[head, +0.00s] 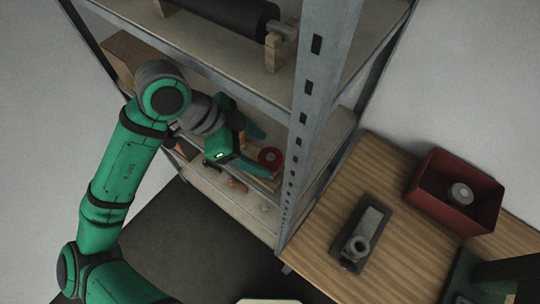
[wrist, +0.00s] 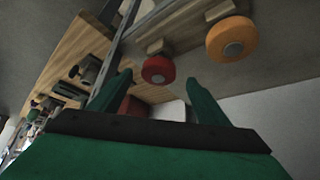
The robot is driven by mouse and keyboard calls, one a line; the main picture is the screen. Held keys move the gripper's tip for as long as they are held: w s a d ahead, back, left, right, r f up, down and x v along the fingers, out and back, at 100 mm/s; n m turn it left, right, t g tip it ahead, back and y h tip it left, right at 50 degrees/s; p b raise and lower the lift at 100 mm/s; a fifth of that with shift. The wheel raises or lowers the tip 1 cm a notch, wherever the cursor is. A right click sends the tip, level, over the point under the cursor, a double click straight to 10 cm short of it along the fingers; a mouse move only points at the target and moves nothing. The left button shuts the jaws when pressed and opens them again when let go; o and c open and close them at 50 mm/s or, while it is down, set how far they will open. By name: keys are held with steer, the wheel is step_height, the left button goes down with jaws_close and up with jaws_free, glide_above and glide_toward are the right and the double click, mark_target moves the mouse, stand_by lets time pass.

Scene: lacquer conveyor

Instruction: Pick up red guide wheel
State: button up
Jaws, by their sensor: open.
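The red guide wheel (head: 270,157) with a pale hub is on a middle shelf of the metal rack in the head view. In the wrist view the red wheel (wrist: 158,69) shows between the fingertips, next to a small wooden block. My gripper (head: 264,149) reaches into the rack, its open fingers pointing at the wheel. In the wrist view my gripper (wrist: 158,78) is empty, with a finger on each side of the wheel's outline. The wheel appears just beyond the tips; the exact gap cannot be told.
A larger orange wheel (wrist: 231,40) is to the right of the red one in the wrist view. A rack post (head: 306,120) stands close right of my gripper. The wooden bench (head: 320,255) holds a red bin (head: 425,190) and a grey fixture (head: 357,245).

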mark_target(265, 158)
steer(key=shift+a+x, duration=0.1)
steer(key=shift+x, duration=1.45)
steer(key=shift+a+x, duration=0.15)
steer(key=shift+x, duration=1.4)
steer(key=shift+s+f, duration=0.15)
steer(key=c, duration=1.2)
steer(key=shift+a, duration=0.1)
steer(key=shift+c, duration=0.2)
